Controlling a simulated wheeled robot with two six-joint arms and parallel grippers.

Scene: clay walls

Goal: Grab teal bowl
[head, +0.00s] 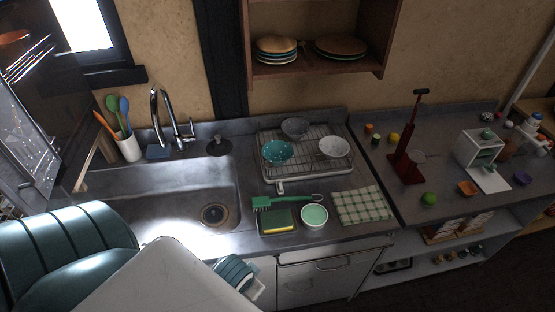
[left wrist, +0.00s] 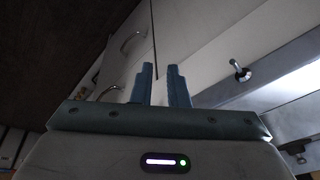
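A speckled teal bowl (head: 277,151) sits at the left side of the dish rack (head: 290,178) on the counter. My right gripper is not in view.
A grey bowl (head: 294,128) and a white bowl (head: 334,147) share the rack. A green brush (head: 285,201), a sponge (head: 277,221) and a checked cloth (head: 360,206) lie in front. The sink (head: 185,190) is left, with a tall faucet (head: 170,120). A shelf (head: 320,70) hangs above.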

